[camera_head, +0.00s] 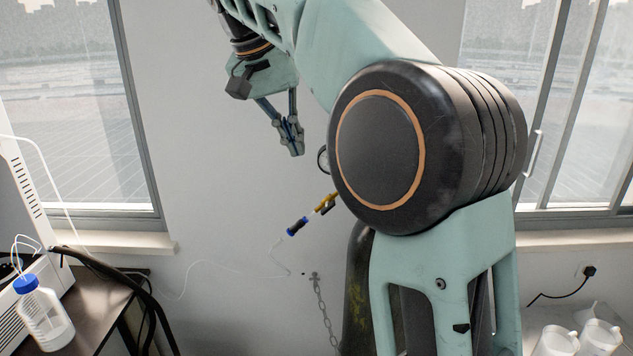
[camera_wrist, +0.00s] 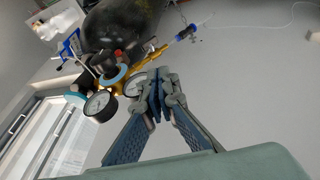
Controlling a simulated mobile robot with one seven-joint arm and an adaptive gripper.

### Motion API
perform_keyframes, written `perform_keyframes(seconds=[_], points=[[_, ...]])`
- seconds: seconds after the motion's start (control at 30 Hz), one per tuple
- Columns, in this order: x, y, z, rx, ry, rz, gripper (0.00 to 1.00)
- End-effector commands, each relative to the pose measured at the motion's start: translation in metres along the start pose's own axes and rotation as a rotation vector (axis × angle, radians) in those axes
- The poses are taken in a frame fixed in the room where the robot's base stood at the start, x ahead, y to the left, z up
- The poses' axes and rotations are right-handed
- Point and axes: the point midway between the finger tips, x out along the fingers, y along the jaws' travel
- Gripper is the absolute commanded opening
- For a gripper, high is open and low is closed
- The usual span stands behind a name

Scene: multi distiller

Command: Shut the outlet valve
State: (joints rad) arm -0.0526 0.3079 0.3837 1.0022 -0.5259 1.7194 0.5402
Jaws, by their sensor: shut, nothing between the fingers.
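My gripper (camera_head: 291,140) is shut and empty, pointing down in front of the wall in the head view. In the wrist view its fingertips (camera_wrist: 156,90) meet, with a pressure gauge just behind them. The brass outlet fitting (camera_head: 325,202) with a small black part, probably the outlet valve, is below and right of my gripper in the head view, apart from it. A blue and black connector (camera_head: 297,226) continues from it to a thin clear tube. In the wrist view the brass outlet (camera_wrist: 154,57) lies beyond the fingertips; the valve's setting is unclear.
A dark gas cylinder (camera_wrist: 122,24) carries the regulator, with a round gauge (camera_wrist: 99,105) and a ringed knob (camera_wrist: 112,76). My arm hides most of it in the head view. A bottle with a blue cap (camera_head: 43,315) stands on the left bench.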

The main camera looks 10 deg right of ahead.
Motion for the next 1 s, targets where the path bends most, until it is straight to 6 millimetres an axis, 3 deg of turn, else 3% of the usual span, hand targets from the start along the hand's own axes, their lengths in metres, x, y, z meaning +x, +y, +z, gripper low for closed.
perform_keyframes(seconds=[0.17,0.53,0.8,1.0], points=[[0.024,0.001,0.003,0.000,-0.008,0.005,0.00],[0.102,0.001,0.003,-0.001,-0.007,0.003,0.00],[0.126,0.018,0.009,0.000,-0.004,0.003,0.00],[0.132,0.021,0.010,-0.001,-0.003,0.001,0.00]])
